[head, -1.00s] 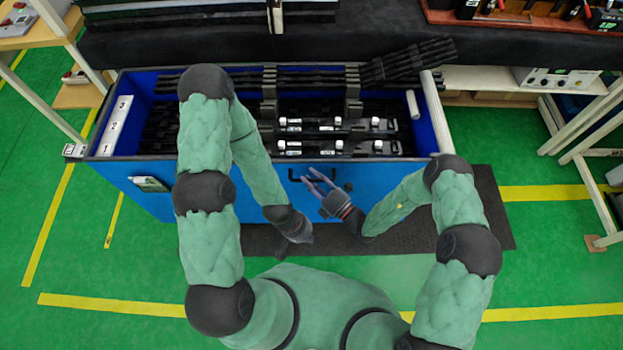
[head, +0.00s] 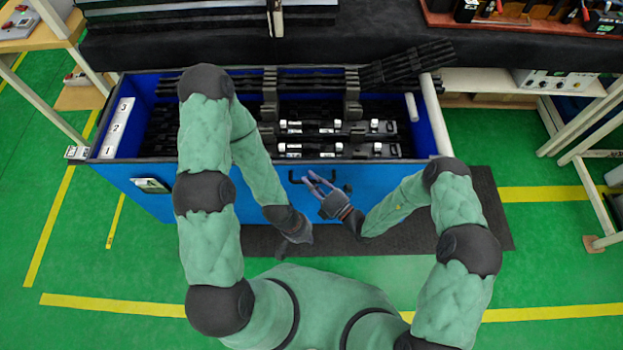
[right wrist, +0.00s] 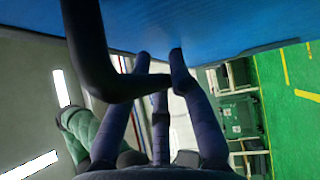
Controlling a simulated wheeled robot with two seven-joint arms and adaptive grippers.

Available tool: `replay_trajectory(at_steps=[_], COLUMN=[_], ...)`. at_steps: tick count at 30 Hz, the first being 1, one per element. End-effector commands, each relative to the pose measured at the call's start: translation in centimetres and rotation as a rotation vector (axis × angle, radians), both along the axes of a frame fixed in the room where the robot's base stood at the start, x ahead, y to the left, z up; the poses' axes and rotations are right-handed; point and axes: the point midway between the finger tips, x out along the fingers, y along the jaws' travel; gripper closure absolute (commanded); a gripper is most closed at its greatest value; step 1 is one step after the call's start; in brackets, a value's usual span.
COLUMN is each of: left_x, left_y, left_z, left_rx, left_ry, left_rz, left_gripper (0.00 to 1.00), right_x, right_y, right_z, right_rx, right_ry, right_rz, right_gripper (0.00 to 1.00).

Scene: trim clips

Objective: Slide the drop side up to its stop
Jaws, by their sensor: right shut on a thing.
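The drop side (head: 235,182) is the blue front panel of the large bin, with a dark top edge, and stands upright. It also fills the top of the right wrist view (right wrist: 215,25). A black bar handle (head: 292,173) is on its face. My right gripper (head: 314,180) is at this handle. In the right wrist view the black handle (right wrist: 98,65) passes between the purple-grey fingers (right wrist: 155,85), which are shut on it. My left gripper (head: 290,247) hangs low in front of the panel, apart from it; its fingers are too small and dark to read.
The blue bin (head: 437,125) holds several black trim parts and a white strip numbered 1 to 3 (head: 117,128). A dark mat (head: 490,210) lies on the green floor. A black-topped bench (head: 200,48) stands behind; wooden racks flank both sides.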

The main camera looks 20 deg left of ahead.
Motion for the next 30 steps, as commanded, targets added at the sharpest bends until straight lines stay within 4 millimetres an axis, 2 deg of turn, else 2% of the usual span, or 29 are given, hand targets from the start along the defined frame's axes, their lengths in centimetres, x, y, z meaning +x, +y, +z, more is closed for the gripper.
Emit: replay_trajectory(at_steps=[4, 5, 6, 15, 19, 30], left_x=[0.0, 0.0, 0.0, 0.0, 0.0, 0.0], left_y=[0.0, 0.0, 0.0, 0.0, 0.0, 0.0], left_z=[-0.1, -0.1, -0.1, -0.1, -0.1, -0.1], left_rx=[0.0, 0.0, 0.0, 0.0, 0.0, 0.0], left_ry=[0.001, 0.001, 0.001, 0.0, 0.0, 0.0], left_rz=[0.0, 0.0, 0.0, 0.0, 0.0, 0.0], left_gripper=[1.0, 1.0, 1.0, 1.0, 1.0, 1.0], right_x=[0.1, 0.1, 0.1, 0.1, -0.2, -2.9], right_y=[0.0, 0.0, 0.0, -0.1, -0.7, -5.9], right_z=[0.3, 0.3, 0.3, 0.2, 0.0, -0.8], right_rx=[0.005, 0.005, 0.005, 0.003, 0.003, 0.004], right_ry=[-0.01, -0.01, -0.01, -0.006, -0.004, -0.003], right_rz=[0.001, 0.001, 0.001, 0.0, -0.003, -0.006], right_gripper=[1.0, 0.71, 0.68, 0.68, 0.68, 0.68])
